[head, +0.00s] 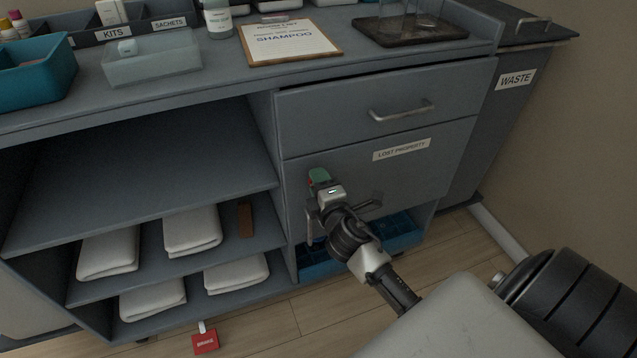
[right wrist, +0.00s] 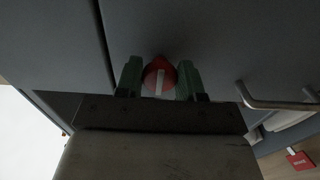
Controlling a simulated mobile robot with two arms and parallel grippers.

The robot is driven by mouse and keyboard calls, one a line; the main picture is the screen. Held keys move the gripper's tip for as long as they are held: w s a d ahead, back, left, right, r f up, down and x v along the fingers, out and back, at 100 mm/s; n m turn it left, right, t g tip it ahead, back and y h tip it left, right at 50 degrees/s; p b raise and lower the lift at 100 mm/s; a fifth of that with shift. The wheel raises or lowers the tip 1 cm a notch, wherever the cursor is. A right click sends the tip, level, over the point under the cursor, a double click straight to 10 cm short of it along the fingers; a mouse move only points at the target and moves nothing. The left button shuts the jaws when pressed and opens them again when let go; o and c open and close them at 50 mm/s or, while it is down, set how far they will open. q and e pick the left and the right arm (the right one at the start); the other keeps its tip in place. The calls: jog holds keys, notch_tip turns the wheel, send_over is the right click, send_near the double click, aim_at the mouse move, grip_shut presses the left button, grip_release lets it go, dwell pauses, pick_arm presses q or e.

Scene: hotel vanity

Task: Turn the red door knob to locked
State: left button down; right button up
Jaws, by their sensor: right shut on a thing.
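The red door knob (right wrist: 160,76) shows in the right wrist view, with a white stripe that runs nearly up and down in that picture. It is on the grey door (head: 345,155) labelled LOST PROPERTY, near the door's left edge. My right gripper (head: 318,181) is at this spot in the head view and mostly hides the knob there. In the right wrist view, the green fingertips of the right gripper (right wrist: 160,80) are on both sides of the knob, shut on it. My left gripper is not in view.
A door handle (right wrist: 275,104) is right of the gripper in the wrist view. A drawer (head: 390,98) is above the door. Open shelves with folded white towels (head: 193,231) are at left. Blue bins (head: 400,240) sit below the door. A red tag (head: 205,343) hangs near the floor.

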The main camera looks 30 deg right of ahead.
dwell(0.4)
jog(key=o, duration=0.9)
jog(key=shift+s, duration=0.1)
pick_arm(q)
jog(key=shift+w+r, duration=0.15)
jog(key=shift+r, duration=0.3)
pick_arm(e)
jog(key=v, duration=1)
jog(key=shift+s, duration=0.3)
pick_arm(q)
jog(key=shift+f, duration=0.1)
pick_arm(e)
jog(key=shift+a, duration=0.15)
